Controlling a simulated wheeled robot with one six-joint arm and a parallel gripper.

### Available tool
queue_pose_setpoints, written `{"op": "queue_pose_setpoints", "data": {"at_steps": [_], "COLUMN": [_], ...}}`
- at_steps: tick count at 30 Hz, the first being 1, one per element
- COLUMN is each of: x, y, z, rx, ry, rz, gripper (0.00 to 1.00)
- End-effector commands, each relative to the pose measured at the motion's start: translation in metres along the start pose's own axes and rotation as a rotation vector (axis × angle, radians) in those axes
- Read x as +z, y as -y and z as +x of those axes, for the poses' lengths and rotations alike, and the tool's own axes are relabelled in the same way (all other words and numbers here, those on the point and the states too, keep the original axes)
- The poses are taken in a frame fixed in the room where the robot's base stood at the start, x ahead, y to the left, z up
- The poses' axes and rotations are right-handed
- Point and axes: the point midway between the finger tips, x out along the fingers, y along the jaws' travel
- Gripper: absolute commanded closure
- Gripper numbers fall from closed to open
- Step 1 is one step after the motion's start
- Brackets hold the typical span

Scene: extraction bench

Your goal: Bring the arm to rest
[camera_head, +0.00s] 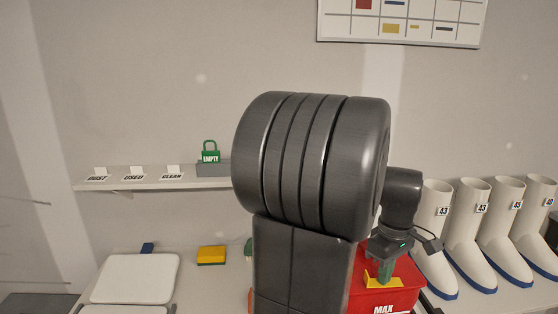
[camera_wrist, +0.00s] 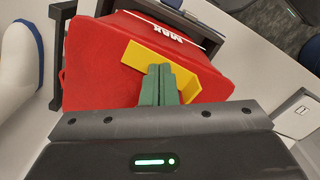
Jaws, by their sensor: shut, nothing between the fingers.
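My gripper (camera_head: 384,277) is at the lower right in the head view, at the end of my dark arm. Its green fingers (camera_wrist: 160,70) are pressed together in the wrist view, with nothing between them. They are over a red container (camera_wrist: 100,60) marked MAX, close to a yellow angled piece (camera_wrist: 205,84) on it. I cannot tell whether the fingers touch that piece. The red container (camera_head: 398,299) is partly hidden behind my arm in the head view. My arm fills the middle of that view and bends down to the gripper.
White boots (camera_head: 468,240) with number tags stand to the right of the container. White trays (camera_head: 135,279) and a yellow block (camera_head: 211,255) lie at lower left.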

Motion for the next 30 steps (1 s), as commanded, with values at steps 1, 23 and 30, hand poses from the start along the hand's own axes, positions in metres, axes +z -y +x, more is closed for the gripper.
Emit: {"op": "queue_pose_setpoints", "data": {"at_steps": [1,23,30], "x": [0.0,0.0,0.0], "y": [0.001,0.0,0.0], "z": [0.001,-0.057,-0.055], "rx": [-0.003,-0.001,-0.002], "ry": [0.001,0.0,0.001], "rz": [0.0,0.0,0.0], "gripper": [1.0,1.0,1.0]}}
